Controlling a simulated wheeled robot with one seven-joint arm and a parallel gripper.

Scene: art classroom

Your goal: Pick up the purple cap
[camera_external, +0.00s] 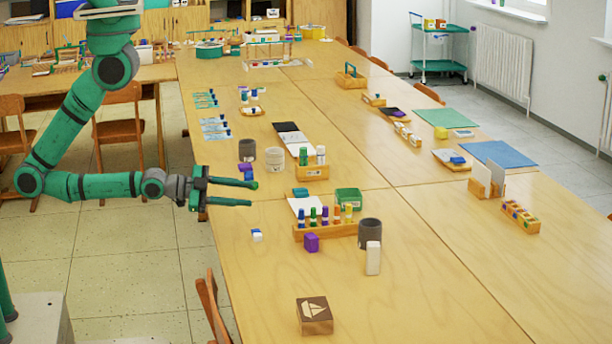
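My gripper (253,193) reaches in from the left over the near-left edge of the long table. Its two green fingers are apart and nothing shows between them. A small purple piece (246,169) is just behind the upper finger, beside a dark grey cup; its shape is too small to make out. A purple block-like piece (311,243) stands on the table in front of a wooden marker rack (330,231), to the right of and nearer than my gripper. One marker in the rack has a purple part (325,216). I cannot tell which of these is the purple cap.
A small blue-and-white piece (257,235) lies nearer than my fingers. A dark grey cup (247,151) and a white cup (275,158) stand behind them. A grey cylinder (370,233) and white block (373,257) stand right of the rack. The table's near-right area is clear.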

